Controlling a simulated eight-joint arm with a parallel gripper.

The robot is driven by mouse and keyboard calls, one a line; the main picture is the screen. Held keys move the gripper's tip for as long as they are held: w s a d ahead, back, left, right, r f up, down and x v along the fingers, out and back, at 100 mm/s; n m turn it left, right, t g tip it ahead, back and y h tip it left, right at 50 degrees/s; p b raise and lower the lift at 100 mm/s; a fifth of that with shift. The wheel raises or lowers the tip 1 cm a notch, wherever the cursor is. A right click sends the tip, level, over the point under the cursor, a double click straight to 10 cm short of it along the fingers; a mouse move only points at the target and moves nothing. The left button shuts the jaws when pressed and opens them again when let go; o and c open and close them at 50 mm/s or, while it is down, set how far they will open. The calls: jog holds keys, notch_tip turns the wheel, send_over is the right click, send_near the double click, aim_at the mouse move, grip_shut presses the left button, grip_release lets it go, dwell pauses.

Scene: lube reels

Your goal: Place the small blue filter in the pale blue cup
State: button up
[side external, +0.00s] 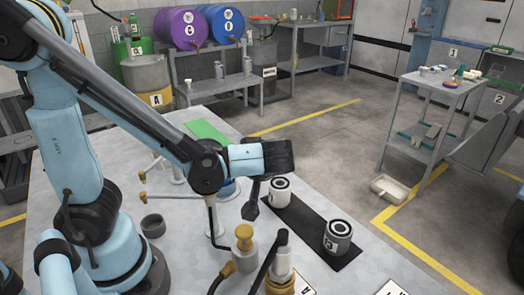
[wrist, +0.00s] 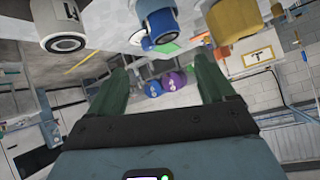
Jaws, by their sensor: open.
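My gripper (wrist: 160,66) is open in the wrist view, with its two dark green fingers apart and nothing between them. The wrist view is roughly upside down. A small blue filter-like cylinder (wrist: 158,23) with a pale end shows at its top, beyond the fingers and apart from them. In the side view a bit of blue (side external: 229,189) shows behind my arm on the table, mostly hidden; I cannot tell whether it is the filter or the cup. I cannot clearly make out the pale blue cup in either view.
A white filter (side external: 280,192) and a grey filter (side external: 338,238) stand on a black mat (side external: 312,229). A dark grey cup (side external: 153,226) stands on the table near my base. A brass-topped fitting (side external: 244,240) and hoses crowd the front. A green sheet (side external: 205,130) lies at the back.

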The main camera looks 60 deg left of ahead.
jog(key=shift+w+d+r+m+t+h, duration=0.2)
jog(key=shift+d+m+t+h, duration=0.55)
jog(key=shift+m+h, duration=1.25)
jog(key=shift+w+d+r+m+t+h, duration=0.1)
jog(key=shift+d+r+m+t+h, duration=0.25)
jog(key=shift+m+t+h, duration=1.5)
jog(key=shift+w+d+r+m+t+h, duration=0.1)
jog(key=shift+d+m+h, duration=0.55)
jog(key=shift+m+h, duration=1.45)
jog(key=shift+m+y, duration=0.65)
jog(key=shift+c, duration=0.3)
